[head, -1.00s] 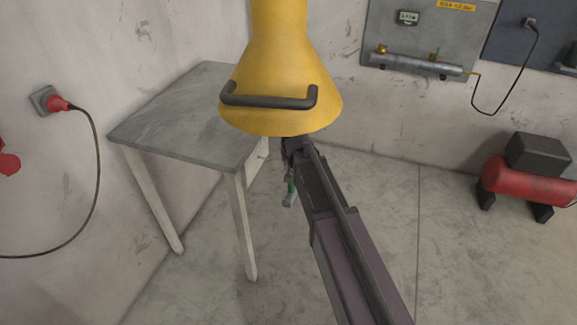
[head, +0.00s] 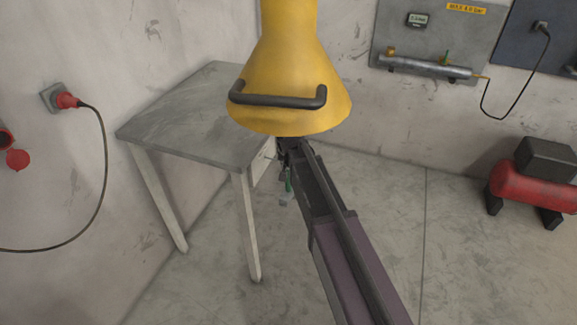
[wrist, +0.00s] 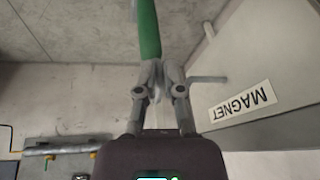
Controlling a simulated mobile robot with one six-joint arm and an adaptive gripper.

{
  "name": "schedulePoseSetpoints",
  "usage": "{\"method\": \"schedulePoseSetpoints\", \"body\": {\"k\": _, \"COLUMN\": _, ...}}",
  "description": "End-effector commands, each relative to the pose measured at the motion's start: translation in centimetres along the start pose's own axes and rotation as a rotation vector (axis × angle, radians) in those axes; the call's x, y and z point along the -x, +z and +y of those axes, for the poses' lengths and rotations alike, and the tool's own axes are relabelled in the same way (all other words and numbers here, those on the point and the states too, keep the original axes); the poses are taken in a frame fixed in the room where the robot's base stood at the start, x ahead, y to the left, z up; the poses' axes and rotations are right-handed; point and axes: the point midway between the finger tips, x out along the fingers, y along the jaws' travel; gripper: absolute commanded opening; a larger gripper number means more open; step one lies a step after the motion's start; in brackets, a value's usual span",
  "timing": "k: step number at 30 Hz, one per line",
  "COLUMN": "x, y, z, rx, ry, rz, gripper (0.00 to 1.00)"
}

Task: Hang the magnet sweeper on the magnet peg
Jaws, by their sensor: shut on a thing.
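The magnet sweeper shows a green handle (wrist: 148,30) in the wrist view, which sees the room upside down. My gripper (wrist: 158,78) is shut on its grey end. A pale panel with an upside-down MAGNET label (wrist: 241,101) is close beside the gripper in the wrist view. A grey rod (wrist: 207,79), seemingly the magnet peg, lies between the fingertips and this panel. Contact between it and the sweeper cannot be told.
The yellow hood (head: 292,85) with a black handle hangs above my gripper. A grey-topped table (head: 190,125) stands just left of it. A red compressor (head: 530,183) stands at the right. Bare floor (head: 385,210) lies between. A red plug and cable (head: 100,170) are on the left wall.

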Motion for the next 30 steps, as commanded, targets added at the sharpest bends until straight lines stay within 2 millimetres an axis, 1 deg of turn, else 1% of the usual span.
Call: {"method": "schedulePoseSetpoints", "body": {"k": 30, "x": -1.1, "y": -0.9, "z": -4.2, "rx": 0.003, "ry": -0.001, "rz": 0.000, "gripper": 0.00}}
